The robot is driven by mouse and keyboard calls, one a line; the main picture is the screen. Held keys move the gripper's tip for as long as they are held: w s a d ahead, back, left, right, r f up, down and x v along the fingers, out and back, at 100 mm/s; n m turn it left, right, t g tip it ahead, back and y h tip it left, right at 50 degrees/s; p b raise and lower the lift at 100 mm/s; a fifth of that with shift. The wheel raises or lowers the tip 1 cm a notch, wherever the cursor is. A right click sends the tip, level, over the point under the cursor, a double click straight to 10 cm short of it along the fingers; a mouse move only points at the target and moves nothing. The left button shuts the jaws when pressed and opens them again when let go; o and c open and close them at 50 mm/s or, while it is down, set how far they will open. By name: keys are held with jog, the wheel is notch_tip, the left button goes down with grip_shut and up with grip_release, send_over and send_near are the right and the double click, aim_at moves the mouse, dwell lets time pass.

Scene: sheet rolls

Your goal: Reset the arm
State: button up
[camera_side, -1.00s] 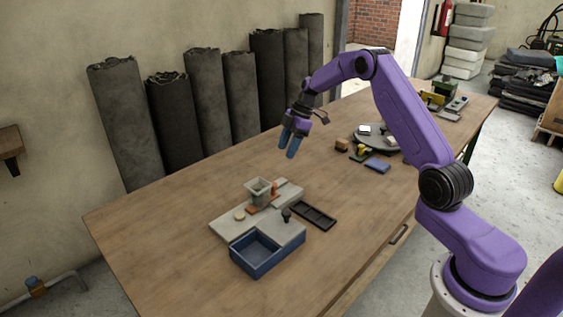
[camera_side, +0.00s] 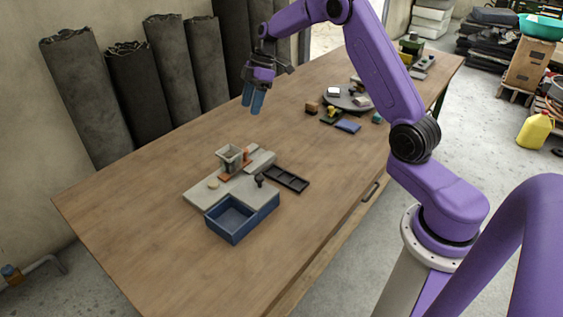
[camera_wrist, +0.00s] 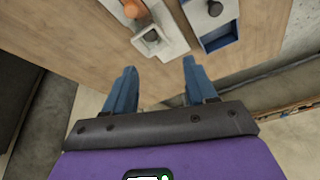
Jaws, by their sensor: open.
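My gripper (camera_side: 254,101) hangs above the wooden table, with its blue fingers pointing down. It is open and empty. In the wrist view its two blue fingers (camera_wrist: 160,88) stand apart with nothing between them. In the side view it is above and beyond the grey board (camera_side: 205,195) and clear of the table top. The board carries a grey square cup (camera_side: 230,157), small orange pieces and a dark knob (camera_side: 259,181).
A blue open box (camera_side: 240,228) stands at the board's near edge. A black compartment tray (camera_side: 287,179) lies right of the board. A round dark turntable (camera_side: 345,101) with small items stands farther back. Dark sheet rolls (camera_side: 78,100) lean on the wall. The table's left part is bare.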

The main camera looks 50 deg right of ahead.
jog(key=s+a+r+g+h, duration=0.1)
jog(key=s+a+r, duration=0.1)
jog(key=s+a, duration=0.7)
jog(key=s+a+r+g+h, duration=0.1)
jog(key=s+a+r, duration=0.2)
jog(key=s+a, duration=0.55)
jog(key=s+d+f+t+h, duration=0.1)
jog(key=s+d, duration=0.2)
jog(key=s, duration=2.1)
jog(key=shift+s+f+m, duration=0.2)
jog(key=shift+s+m, duration=0.1)
jog(key=shift+m, duration=0.1)
